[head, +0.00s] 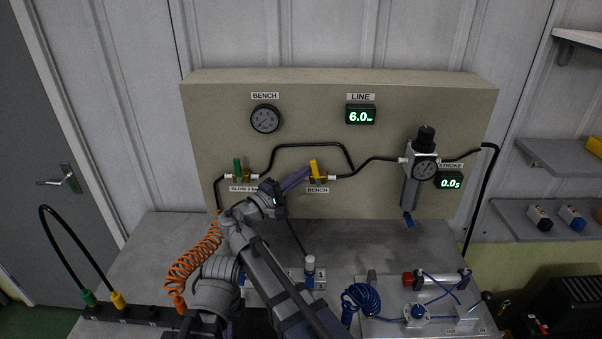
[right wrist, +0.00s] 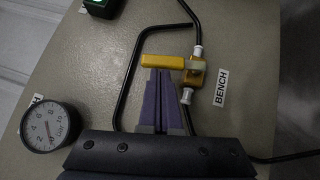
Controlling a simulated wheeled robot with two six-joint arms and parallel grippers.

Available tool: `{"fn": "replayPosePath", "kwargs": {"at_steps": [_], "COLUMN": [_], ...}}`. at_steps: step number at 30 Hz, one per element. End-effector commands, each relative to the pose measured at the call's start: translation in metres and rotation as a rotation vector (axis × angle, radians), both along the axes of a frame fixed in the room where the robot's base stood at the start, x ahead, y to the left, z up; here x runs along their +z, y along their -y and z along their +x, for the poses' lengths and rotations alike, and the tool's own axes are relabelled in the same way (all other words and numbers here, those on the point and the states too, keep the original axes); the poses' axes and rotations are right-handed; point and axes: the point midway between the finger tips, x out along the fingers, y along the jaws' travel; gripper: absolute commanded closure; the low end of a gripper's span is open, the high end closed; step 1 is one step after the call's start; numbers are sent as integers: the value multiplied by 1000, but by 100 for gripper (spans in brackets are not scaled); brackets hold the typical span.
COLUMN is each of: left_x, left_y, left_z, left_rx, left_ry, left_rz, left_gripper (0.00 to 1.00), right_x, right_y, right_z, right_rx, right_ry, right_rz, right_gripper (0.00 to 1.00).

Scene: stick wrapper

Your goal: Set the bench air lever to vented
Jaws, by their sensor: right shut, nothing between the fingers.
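The bench air lever (head: 314,167) is yellow and stands nearly upright on its brass valve (head: 319,181), above the BENCH label (head: 317,190). In the right wrist view the lever (right wrist: 162,61) lies square across the pipe line through the valve (right wrist: 195,72). My right gripper (head: 306,172) is shut and empty. Its purple fingers reach in from the left, with tips (right wrist: 164,72) right beside the lever; I cannot tell whether they touch it. The bench gauge (head: 265,119) also shows in the right wrist view (right wrist: 48,127). My left gripper is not in view.
A green lever (head: 237,167) on another valve is to the left. The line display (head: 360,115) reads 6.0. The regulator (head: 424,168) and stroke display (head: 450,183), reading 0.0, are to the right. Black hoses run along the panel (head: 400,88). An orange coiled hose (head: 193,262) stands left of my arm.

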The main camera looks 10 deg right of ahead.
Motion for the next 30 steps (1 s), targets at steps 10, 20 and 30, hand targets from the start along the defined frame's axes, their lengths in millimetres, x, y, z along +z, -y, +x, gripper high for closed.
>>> {"fn": "replayPosePath", "kwargs": {"at_steps": [10,20,30], "left_x": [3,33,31], "left_y": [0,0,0], "left_z": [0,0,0], "left_rx": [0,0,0], "left_ry": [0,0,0], "left_rz": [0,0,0], "left_gripper": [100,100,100], "right_x": [2,13,11], "right_y": [0,10,13], "right_z": [0,-3,-3], "right_rx": [0,-1,0], "right_ry": [2,37,36], "right_rz": [7,126,124], "right_gripper": [100,100,100]}}
